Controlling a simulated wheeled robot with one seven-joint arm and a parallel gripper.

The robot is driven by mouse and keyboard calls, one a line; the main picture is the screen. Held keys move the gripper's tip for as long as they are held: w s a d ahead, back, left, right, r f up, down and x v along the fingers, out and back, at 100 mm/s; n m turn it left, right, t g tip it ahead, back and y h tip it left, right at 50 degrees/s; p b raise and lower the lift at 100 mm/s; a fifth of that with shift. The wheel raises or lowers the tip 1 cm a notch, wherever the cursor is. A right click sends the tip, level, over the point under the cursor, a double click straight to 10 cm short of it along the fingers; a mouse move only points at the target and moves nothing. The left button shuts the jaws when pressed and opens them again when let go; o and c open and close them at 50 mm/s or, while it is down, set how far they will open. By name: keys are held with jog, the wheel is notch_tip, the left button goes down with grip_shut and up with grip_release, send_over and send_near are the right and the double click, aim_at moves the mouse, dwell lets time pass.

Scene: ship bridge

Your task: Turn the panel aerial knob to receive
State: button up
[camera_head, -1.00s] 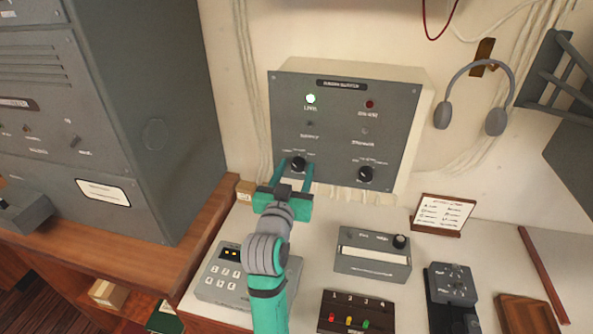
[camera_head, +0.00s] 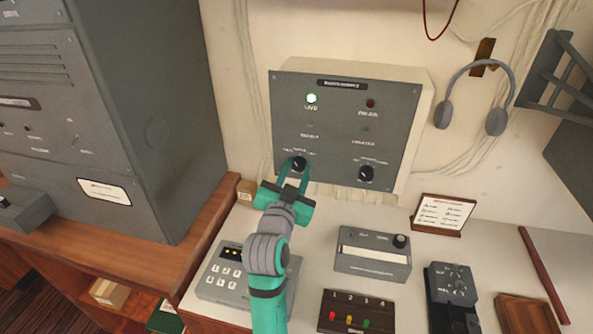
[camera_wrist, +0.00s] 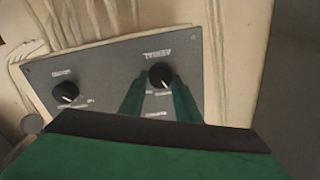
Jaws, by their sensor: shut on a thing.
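The grey panel (camera_head: 340,125) is fixed to the wall, with two black knobs low on its face. The left one is the aerial knob (camera_head: 298,163); its label shows upside down beside it in the wrist view (camera_wrist: 159,75). A white pointer mark shows on it, but I cannot read which setting it faces. My gripper (camera_head: 293,175) reaches up to this knob, its two green fingers shut on the knob's sides. In the wrist view the fingers (camera_wrist: 160,92) stand on either side of it and partly cover the lettering.
The second black knob (camera_head: 366,173) is on the panel's right. A green lamp (camera_head: 311,98) is lit; a red one (camera_head: 370,103) looks dark. Below stand a keypad box (camera_head: 222,280), a grey box with a dial (camera_head: 372,262) and a card stand (camera_head: 442,214).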

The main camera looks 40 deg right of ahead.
jog(key=m, duration=0.5)
jog(key=shift+d, duration=0.15)
dwell(0.3)
jog(key=shift+s, duration=0.1)
jog(key=o, duration=1)
jog(key=shift+d, duration=0.1)
jog(key=v, duration=1.1)
jog(key=shift+w+f, duration=0.1)
jog(key=shift+w, duration=0.1)
